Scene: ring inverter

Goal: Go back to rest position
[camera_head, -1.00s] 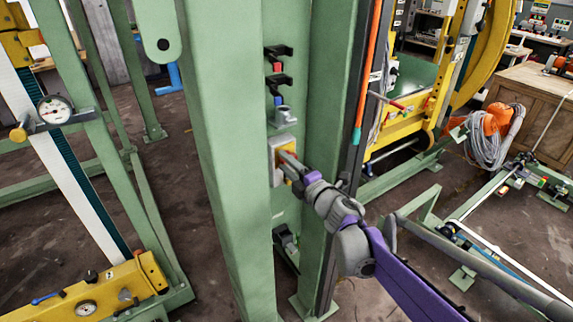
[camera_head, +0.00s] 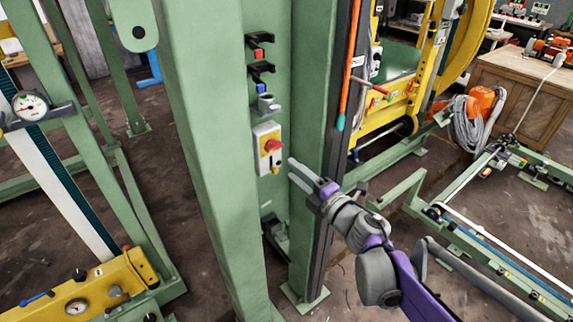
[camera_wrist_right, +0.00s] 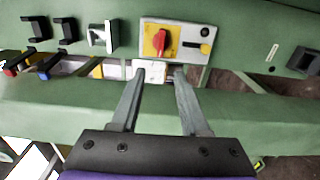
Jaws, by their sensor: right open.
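My right gripper (camera_head: 297,172) is open and empty, just to the right of and apart from the switch box (camera_head: 268,150) on the green column. The box has a red rotary knob (camera_head: 273,146) on a yellow plate. In the right wrist view both fingers (camera_wrist_right: 157,78) are spread with nothing between them, and the red knob (camera_wrist_right: 162,42) shows beyond their tips. My right arm, grey and purple, comes in from the lower right. My left gripper is not in view.
The green column (camera_head: 205,150) stands left of my right gripper, with black brackets (camera_head: 260,70) above the switch box. A yellow machine (camera_head: 405,115) stands behind right. A green floor frame (camera_head: 490,250) lies right of my arm. Brown floor (camera_head: 375,185) shows between them.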

